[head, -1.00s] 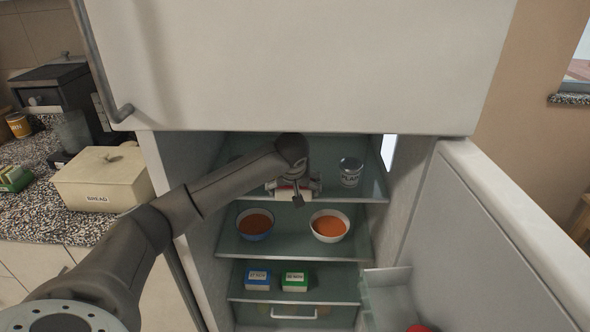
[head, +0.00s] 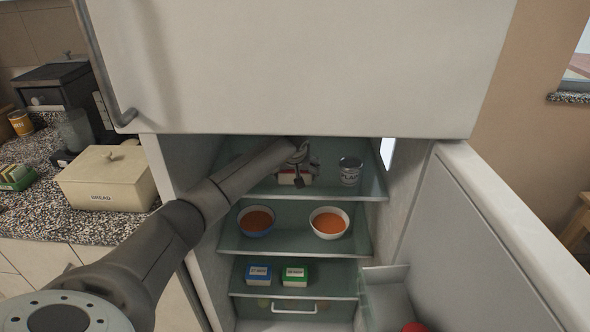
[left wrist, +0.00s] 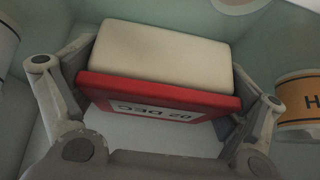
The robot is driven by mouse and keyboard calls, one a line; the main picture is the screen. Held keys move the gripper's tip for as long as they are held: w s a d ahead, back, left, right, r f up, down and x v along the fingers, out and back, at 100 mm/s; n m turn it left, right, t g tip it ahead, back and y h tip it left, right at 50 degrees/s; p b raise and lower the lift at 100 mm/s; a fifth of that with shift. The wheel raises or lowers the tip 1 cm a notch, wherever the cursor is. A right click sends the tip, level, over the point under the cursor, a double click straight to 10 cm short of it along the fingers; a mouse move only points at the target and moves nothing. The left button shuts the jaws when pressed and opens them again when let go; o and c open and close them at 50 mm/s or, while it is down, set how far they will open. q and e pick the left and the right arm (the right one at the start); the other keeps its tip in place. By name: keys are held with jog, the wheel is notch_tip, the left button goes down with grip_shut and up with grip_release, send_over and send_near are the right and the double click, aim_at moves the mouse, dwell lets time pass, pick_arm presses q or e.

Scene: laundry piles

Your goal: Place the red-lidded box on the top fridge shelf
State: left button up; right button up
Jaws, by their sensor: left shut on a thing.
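The red-lidded box (head: 286,179) is white with a red lid and is on or just above the top fridge shelf (head: 335,194); I cannot tell whether it touches. In the left wrist view the box (left wrist: 160,50) shows its white body and a red lid with a "02 DEC" label. My left gripper (head: 298,172) is inside the fridge, shut on the box with one finger on each side. The left gripper (left wrist: 160,88) spans the box in the left wrist view. My right gripper is not in view.
A can (head: 350,172) stands right of the box on the top shelf. Two soup bowls (head: 256,222) (head: 329,223) sit one shelf lower. Blue (head: 258,275) and green (head: 295,276) boxes sit below them. The open fridge door (head: 490,240) is at right.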

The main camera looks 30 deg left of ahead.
pick_arm(q)
jog(key=shift+f, duration=0.1)
jog(key=o, duration=0.9)
jog(key=shift+o, duration=0.2)
jog(key=shift+s+d+r+b, duration=0.1)
jog(key=shift+s+r+b, duration=0.15)
jog(key=shift+r+b, duration=0.25)
jog(key=s+d+b, duration=0.2)
jog(key=s+d, duration=0.4)
jog(key=s, duration=0.4)
jog(key=shift+s+d, duration=0.2)
jog(key=shift+r, duration=0.1)
